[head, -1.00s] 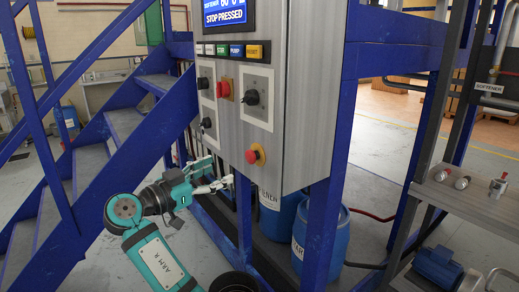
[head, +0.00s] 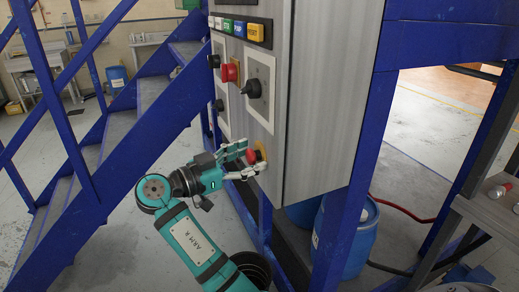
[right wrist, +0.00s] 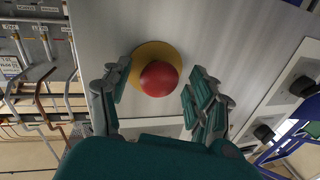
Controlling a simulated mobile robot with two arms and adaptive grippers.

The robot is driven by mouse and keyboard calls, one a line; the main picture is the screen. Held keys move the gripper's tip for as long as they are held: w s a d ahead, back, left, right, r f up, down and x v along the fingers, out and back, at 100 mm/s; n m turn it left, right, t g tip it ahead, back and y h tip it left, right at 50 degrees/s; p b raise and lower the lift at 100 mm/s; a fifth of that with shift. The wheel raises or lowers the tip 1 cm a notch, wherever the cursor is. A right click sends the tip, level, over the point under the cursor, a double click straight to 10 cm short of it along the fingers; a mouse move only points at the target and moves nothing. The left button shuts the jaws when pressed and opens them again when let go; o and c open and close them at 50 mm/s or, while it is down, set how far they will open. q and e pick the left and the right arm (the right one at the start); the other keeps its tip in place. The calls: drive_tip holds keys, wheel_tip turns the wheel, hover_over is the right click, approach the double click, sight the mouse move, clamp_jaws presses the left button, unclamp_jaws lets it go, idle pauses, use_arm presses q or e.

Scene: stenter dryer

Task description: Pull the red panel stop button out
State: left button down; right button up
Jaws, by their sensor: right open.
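The red stop button (head: 254,155) sits on a yellow disc low on the grey control cabinet. In the right wrist view it is a round red knob (right wrist: 159,78) in front of the disc. My right gripper (head: 248,158) is open at the button, one finger above it and one below in the head view. In the right wrist view the fingers (right wrist: 158,88) stand to either side of the knob with gaps showing, so they are not closed on it. My left gripper is out of view.
Higher on the cabinet (head: 320,100) are another red button (head: 230,72), black knobs (head: 253,89) and a row of labelled buttons (head: 238,28). Blue stairs (head: 150,110) rise at the left. A blue barrel (head: 345,240) stands below right. A grey shelf (head: 490,215) is at the right.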

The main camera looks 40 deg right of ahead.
drive_tip(key=shift+a+r, duration=0.1)
drive_tip(key=shift+a, duration=0.1)
clamp_jaws()
idle(0.4)
